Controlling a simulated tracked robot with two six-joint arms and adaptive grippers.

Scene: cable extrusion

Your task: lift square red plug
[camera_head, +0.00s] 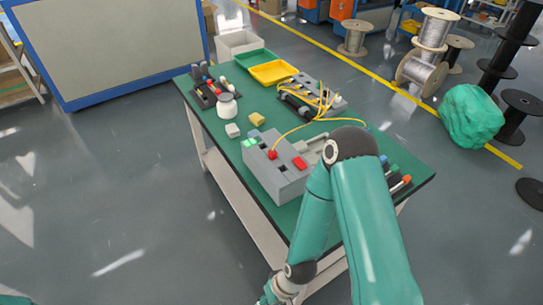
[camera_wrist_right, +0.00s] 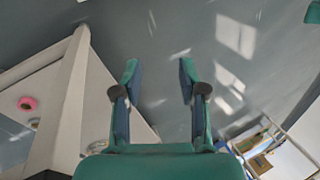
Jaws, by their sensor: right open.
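A grey socket box (camera_head: 285,187) stands on the green table top. A larger red block (camera_head: 299,163) is also on the box, to the right; I cannot tell for sure which red piece is the square plug. My right gripper is low beside the table at the bottom edge of the head view (camera_head: 272,292). In the right wrist view its fingers (camera_wrist_right: 157,80) are apart and empty, with floor beyond. My left gripper is not seen.
A white bottle (camera_head: 227,107), a white block (camera_head: 232,130) and a yellow block (camera_head: 256,119) stand behind the box. Yellow (camera_head: 273,72) and green (camera_head: 255,59) trays lie at the far end. My right arm covers part of the table's near right side. Floor at left is clear.

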